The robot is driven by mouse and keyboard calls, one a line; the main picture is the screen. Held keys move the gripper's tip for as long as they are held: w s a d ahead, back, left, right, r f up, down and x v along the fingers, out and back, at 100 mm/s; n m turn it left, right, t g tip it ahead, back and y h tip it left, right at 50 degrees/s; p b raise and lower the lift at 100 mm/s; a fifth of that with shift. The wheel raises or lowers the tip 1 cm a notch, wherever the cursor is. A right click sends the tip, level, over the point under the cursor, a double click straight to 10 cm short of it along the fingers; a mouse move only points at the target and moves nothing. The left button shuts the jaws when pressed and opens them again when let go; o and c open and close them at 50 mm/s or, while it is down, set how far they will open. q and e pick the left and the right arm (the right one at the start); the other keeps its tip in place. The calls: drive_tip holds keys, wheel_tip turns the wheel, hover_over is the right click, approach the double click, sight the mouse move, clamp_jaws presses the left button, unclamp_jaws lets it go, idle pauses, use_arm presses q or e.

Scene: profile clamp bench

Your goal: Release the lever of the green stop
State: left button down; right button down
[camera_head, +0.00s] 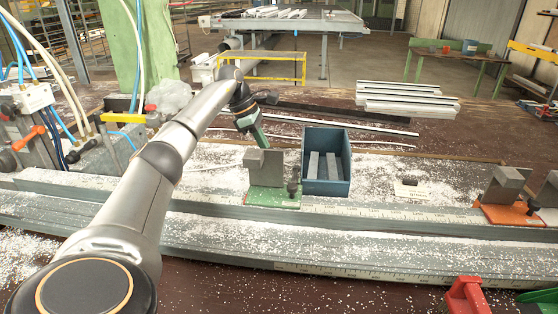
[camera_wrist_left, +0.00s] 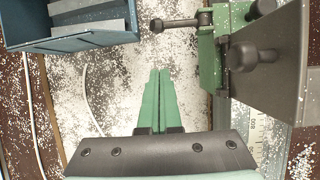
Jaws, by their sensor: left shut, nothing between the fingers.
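The green stop (camera_head: 272,198) sits on the grey profile rail at the middle of the head view, with an upright grey block (camera_head: 264,166) on it. It also shows at the right of the left wrist view (camera_wrist_left: 209,62). Its dark lever (camera_wrist_left: 182,22) points left there and ends in a round knob; in the head view the lever (camera_head: 292,187) is at the stop's right side. My left gripper (camera_head: 258,138) is behind the stop, its tips partly hidden by the block. Its green fingers (camera_wrist_left: 160,72) are shut and empty, apart from the lever. My right gripper is not in view.
A blue bin (camera_head: 328,187) with grey pieces stands just right of the green stop. An orange stop (camera_head: 510,214) is farther right on the rail. White chips cover the bench. Hoses and valves (camera_head: 40,105) are at the left. Pale profiles (camera_head: 405,95) lie behind.

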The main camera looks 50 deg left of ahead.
sight(296, 175)
use_arm(q)
drive_tip(key=w+d+f, duration=0.3)
drive_tip(key=d+f, duration=0.1)
drive_tip(key=shift+w+f+p, duration=0.35)
drive_tip(key=shift+f, duration=0.05)
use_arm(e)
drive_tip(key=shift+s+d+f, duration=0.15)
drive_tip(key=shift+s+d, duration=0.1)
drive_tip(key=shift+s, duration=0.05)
use_arm(q)
drive_tip(key=shift+d, duration=0.1)
drive_tip(key=shift+r+p, duration=0.25)
drive_tip(key=shift+p, duration=0.2)
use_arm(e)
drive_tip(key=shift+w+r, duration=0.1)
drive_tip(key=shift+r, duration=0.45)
